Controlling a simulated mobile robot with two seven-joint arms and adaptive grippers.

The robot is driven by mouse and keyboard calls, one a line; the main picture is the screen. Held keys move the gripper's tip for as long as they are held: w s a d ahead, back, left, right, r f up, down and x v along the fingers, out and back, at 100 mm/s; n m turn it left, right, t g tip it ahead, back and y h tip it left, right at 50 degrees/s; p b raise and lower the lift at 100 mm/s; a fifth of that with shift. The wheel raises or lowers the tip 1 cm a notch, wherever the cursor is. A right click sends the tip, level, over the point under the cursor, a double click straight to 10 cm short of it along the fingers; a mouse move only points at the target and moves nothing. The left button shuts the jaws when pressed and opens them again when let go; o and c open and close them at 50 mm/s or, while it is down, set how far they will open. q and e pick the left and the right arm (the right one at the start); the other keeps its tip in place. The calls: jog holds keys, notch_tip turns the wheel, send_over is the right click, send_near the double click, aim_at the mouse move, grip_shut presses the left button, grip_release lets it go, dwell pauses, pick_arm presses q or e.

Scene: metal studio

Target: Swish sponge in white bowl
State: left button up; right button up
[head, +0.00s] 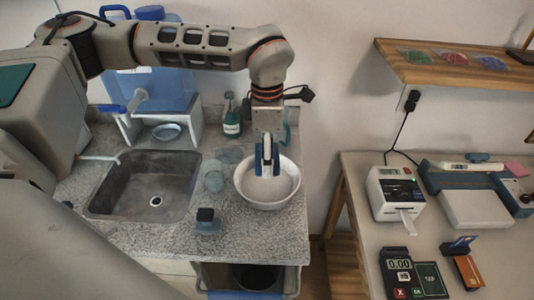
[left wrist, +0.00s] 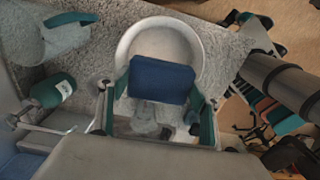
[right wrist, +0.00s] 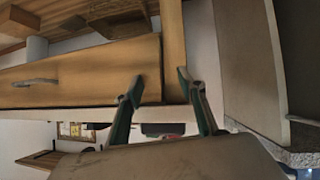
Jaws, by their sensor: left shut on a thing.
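The white bowl (head: 262,204) stands on the granite counter, right of the sink; its rim also shows in the left wrist view (left wrist: 165,24). My left gripper (head: 267,170) points down over the bowl, its fingertips within the bowl's outline. In the left wrist view my left gripper (left wrist: 160,92) is shut on a blue sponge (left wrist: 160,78), held between its two fingers in front of the bowl. Whether the sponge touches the bowl's bottom is hidden. My right gripper (right wrist: 160,82) is open and empty near wooden furniture and is out of the head view.
The sink (head: 145,185) lies left of the bowl. A green bottle (head: 232,118) stands behind it, and clear glasses (head: 214,178) stand on its left. A dark small object (head: 207,220) is near the counter's front. A table with devices (head: 397,194) is at the right.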

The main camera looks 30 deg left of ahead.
pick_arm(q)
jog(key=shift+r, duration=0.1)
dwell(0.5)
jog(key=shift+r, duration=0.45)
jog(key=shift+f+b, duration=0.5)
jog(key=shift+f, duration=0.1)
jog(key=shift+r, duration=0.15)
dwell(0.7)
jog(key=shift+r+p, duration=0.6)
jog(key=shift+r, duration=1.3)
